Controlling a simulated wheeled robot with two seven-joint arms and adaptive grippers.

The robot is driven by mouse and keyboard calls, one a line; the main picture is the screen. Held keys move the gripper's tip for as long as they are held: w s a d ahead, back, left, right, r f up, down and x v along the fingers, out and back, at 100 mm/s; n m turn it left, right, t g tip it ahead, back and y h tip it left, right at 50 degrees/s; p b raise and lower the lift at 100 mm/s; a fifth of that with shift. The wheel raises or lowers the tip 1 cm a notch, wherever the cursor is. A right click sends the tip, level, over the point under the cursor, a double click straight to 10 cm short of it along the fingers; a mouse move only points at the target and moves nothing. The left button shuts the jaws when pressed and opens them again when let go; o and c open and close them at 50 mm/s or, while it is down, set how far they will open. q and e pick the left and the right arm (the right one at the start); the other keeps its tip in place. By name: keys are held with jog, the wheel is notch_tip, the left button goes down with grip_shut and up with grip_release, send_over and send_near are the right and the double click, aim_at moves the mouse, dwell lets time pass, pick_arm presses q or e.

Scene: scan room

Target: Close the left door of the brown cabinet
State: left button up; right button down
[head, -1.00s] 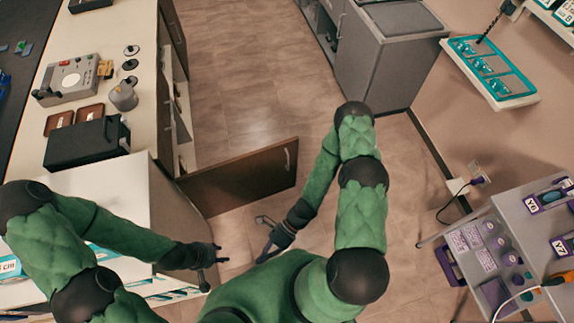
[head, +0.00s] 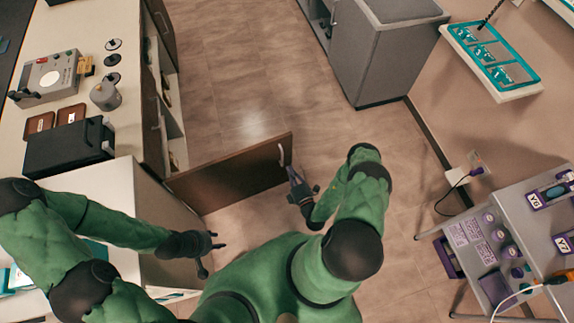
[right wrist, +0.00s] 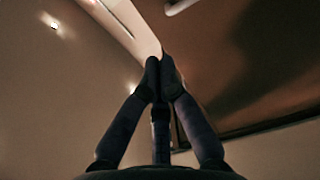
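The brown cabinet (head: 152,113) stands under the pale countertop on the left of the head view. Its brown door (head: 229,174) stands open, swung out across the floor, with a pale curved handle (head: 282,153) near its free edge. The door fills the upper right of the right wrist view (right wrist: 245,65). My right gripper (head: 290,172) is at the handle; in the right wrist view its fingertips (right wrist: 160,68) are brought together at the end of the pale handle bar. My left gripper (head: 213,252) is empty, fingers apart, in front of the white-topped unit.
A grey instrument (head: 48,78), a kettle-like pot (head: 105,93) and a black box (head: 68,147) stand on the counter. A grey cabinet (head: 385,55) is at the back. A grey cart (head: 500,235) stands at the right. The floor beyond the door is clear.

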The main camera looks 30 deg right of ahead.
aim_at(276, 143)
jog(key=w, duration=0.4)
jog(key=w+b, duration=0.1)
jog(key=w, duration=0.3)
jog(key=w+d+b, duration=0.1)
jog(key=w, duration=0.3)
jog(key=shift+w+d, duration=0.1)
jog(key=shift+w, duration=0.05)
